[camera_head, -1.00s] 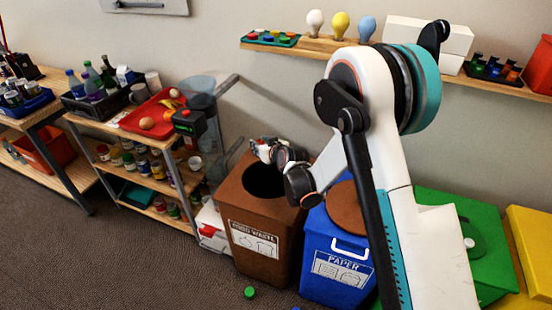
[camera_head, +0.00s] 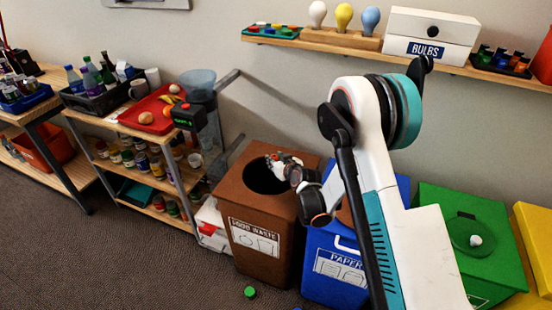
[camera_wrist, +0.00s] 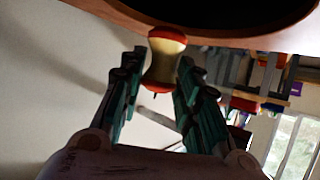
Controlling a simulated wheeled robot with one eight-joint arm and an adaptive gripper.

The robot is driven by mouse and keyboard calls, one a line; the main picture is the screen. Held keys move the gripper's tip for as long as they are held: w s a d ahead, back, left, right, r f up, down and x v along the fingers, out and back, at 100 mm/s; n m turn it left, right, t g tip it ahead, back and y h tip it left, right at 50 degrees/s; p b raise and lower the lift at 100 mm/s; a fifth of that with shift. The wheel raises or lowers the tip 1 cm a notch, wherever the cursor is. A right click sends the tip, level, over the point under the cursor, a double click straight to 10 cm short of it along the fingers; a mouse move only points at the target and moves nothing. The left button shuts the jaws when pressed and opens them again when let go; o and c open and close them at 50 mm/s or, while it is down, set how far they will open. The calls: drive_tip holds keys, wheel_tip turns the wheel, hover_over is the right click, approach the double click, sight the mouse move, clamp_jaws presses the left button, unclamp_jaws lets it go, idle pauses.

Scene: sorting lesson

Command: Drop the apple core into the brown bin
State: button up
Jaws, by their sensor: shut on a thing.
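The apple core (camera_wrist: 165,60), cream in the middle with red ends, is held between the green fingers of my gripper (camera_wrist: 158,66) in the wrist view. In the head view my gripper (camera_head: 276,160) is at the upper right edge of the round opening of the brown bin (camera_head: 243,204), which is labelled food waste.
A blue paper bin (camera_head: 318,268) stands right of the brown bin, partly hidden by my arm. A green bin (camera_head: 448,210) and a yellow bin (camera_head: 535,235) are further right. A shelf cart with a red tray (camera_head: 130,117) is left. A green cap (camera_head: 250,292) lies on the floor.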

drive_tip(key=shift+f, duration=0.2)
drive_tip(key=o, duration=1)
drive_tip(key=shift+c, duration=0.2)
drive_tip(key=v, duration=0.7)
drive_tip(key=shift+s, duration=0.25)
drive_tip(key=shift+d+r, duration=0.1)
